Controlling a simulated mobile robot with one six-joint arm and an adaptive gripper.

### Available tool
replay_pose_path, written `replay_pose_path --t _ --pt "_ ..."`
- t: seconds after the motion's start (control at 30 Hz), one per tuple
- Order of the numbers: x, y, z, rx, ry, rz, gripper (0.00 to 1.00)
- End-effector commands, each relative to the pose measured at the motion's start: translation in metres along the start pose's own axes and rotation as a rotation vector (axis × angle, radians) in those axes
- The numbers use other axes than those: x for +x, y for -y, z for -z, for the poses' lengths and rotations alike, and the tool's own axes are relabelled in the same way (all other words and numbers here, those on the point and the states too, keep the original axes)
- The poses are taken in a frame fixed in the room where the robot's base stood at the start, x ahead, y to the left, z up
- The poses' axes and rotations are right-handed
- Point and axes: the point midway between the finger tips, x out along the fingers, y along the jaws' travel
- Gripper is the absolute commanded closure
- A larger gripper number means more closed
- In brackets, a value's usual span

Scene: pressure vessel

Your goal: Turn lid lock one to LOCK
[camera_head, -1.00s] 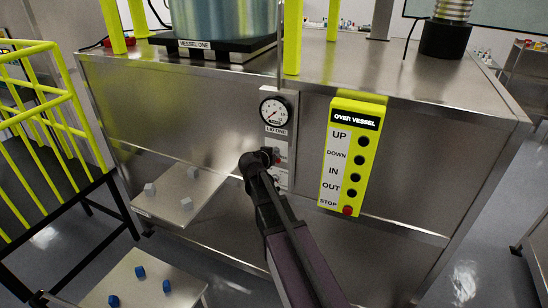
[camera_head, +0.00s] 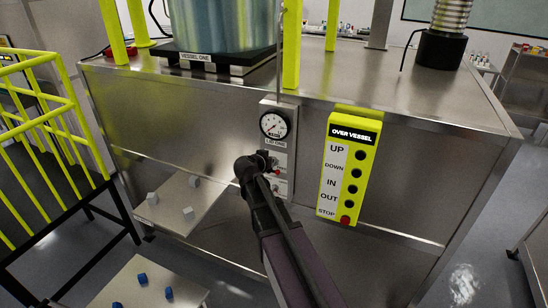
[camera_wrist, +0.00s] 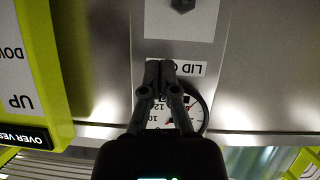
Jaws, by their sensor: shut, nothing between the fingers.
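The lid one panel (camera_head: 280,105) is a pale upright plate on the steel cabinet front. It carries a round gauge (camera_head: 274,124), a LID ONE label (camera_head: 276,142) and a control area below the label. My gripper (camera_head: 264,160) is in front of that area and hides part of it, so the lock's position cannot be read. In the wrist view, which is upside down, my gripper (camera_wrist: 160,66) is shut and empty over the label (camera_wrist: 193,68) and gauge (camera_wrist: 195,112). Contact cannot be told.
A yellow OVER VESSEL button box (camera_head: 350,170) hangs right of the panel. VESSEL ONE (camera_head: 222,25) stands on the cabinet top. Yellow railing (camera_head: 45,125) stands left.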

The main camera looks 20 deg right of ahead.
Motion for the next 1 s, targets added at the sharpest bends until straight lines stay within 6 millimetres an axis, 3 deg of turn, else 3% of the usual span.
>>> replay_pose_path --t 0.1,0.4,0.87,0.9,1.0 --pt "-0.025 -0.003 0.002 -0.002 0.0 0.0 1.0" --pt "-0.062 -0.003 0.001 0.0 0.0 -0.001 1.0" --pt "-0.071 -0.002 0.0 0.0 0.0 -0.002 1.0" --pt "-0.071 -0.002 0.0 0.0 0.0 -0.002 0.97" --pt "-0.07 -0.001 -0.001 -0.005 0.0 -0.003 0.67"
